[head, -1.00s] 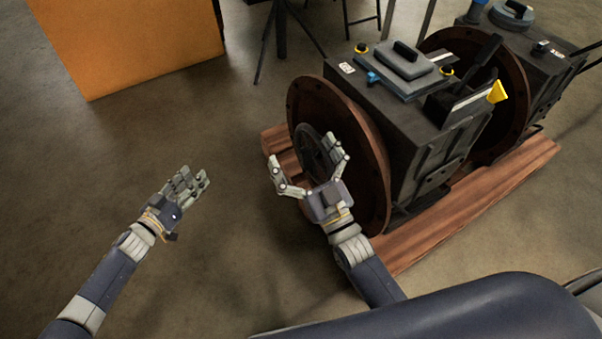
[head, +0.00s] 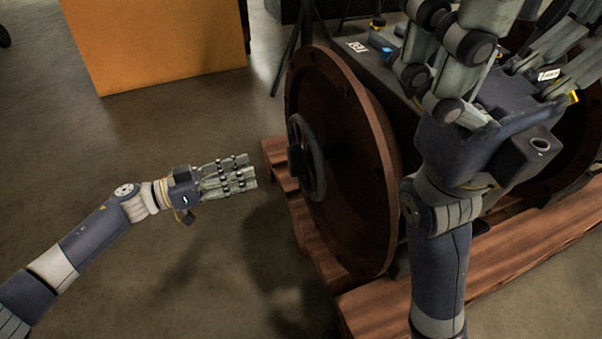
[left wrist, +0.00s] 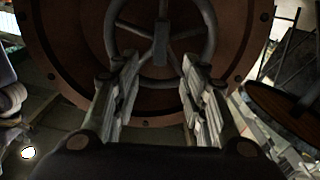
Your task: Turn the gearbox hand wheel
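The hand wheel (head: 318,160) is a dark spoked ring on the near face of the gearbox's large round rust-brown flange (head: 350,165). In the left wrist view the wheel (left wrist: 160,55) lies straight ahead, with its rim and spokes showing between and beyond the fingers. My left gripper (head: 247,172) points right at the wheel, its fingertips a short gap from the rim. In the wrist view its two finger groups (left wrist: 160,75) stand apart, open and empty. My right gripper (head: 510,45) is raised close to the head camera, fingers spread and empty, hiding much of the gearbox housing.
The gearbox rests on a wooden pallet (head: 375,312). A large orange block (head: 155,45) stands at the back left. Dark stand legs are behind the flange. The floor (head: 130,150) around my left arm is clear.

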